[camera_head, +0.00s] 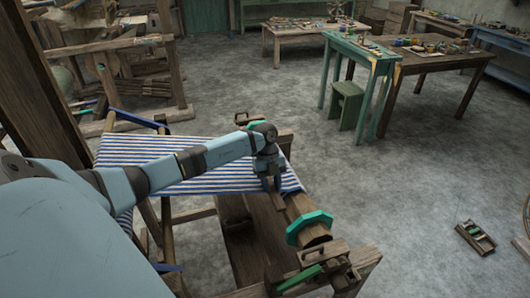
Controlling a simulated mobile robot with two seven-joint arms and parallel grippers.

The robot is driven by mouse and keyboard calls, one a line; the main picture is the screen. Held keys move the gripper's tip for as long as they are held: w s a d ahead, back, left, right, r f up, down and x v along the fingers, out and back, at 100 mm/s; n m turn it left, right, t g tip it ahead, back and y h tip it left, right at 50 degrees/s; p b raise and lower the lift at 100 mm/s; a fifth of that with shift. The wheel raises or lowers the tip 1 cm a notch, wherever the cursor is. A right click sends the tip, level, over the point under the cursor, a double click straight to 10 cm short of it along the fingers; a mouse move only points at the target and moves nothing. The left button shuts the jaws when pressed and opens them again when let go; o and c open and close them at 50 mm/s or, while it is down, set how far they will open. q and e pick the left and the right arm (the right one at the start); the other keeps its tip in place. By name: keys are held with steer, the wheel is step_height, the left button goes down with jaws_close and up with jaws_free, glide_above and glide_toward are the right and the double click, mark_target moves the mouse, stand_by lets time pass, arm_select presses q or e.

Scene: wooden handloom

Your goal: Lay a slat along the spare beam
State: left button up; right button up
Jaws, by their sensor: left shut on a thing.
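My left arm reaches in from the left over the blue-and-white striped cloth (205,180) on the loom. My left gripper (271,184) points down at the cloth's right edge and is shut on a thin brown piece that looks like a slat (275,202); the wrist hides much of it. A round wooden beam (300,206) with a green octagonal collar (309,228) lies just to the right of and below the gripper. I cannot tell whether the slat touches this beam. My right gripper is not in view.
The loom's wooden frame (355,262) has a green-handled part (299,279) at its front right. A wooden item (475,238) lies on the floor at right. A green stool (346,104) and cluttered tables stand behind. The grey floor between is clear.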

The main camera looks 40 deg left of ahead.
mark_target(295, 192)
arm_select(q)
steer(key=w+b, duration=0.1)
steer(key=w+d+f, duration=0.1)
steer(key=w+b, duration=0.1)
steer(key=shift+d+f+b, duration=0.25)
steer(key=shift+d+b, duration=0.05)
steer(key=shift+b, duration=0.05)
steer(key=shift+w+d+f+b, duration=0.15)
steer(key=shift+w+d+b, duration=0.25)
steer(key=shift+w, duration=0.35)
steer(key=shift+w+d+f+b, duration=0.15)
steer(key=shift+w+d+b, duration=0.15)
steer(key=shift+w, duration=0.4)
steer(key=shift+w+d+f+b, duration=0.15)
steer(key=shift+w+d+b, duration=0.2)
steer(key=shift+w, duration=0.3)
steer(key=o, duration=1)
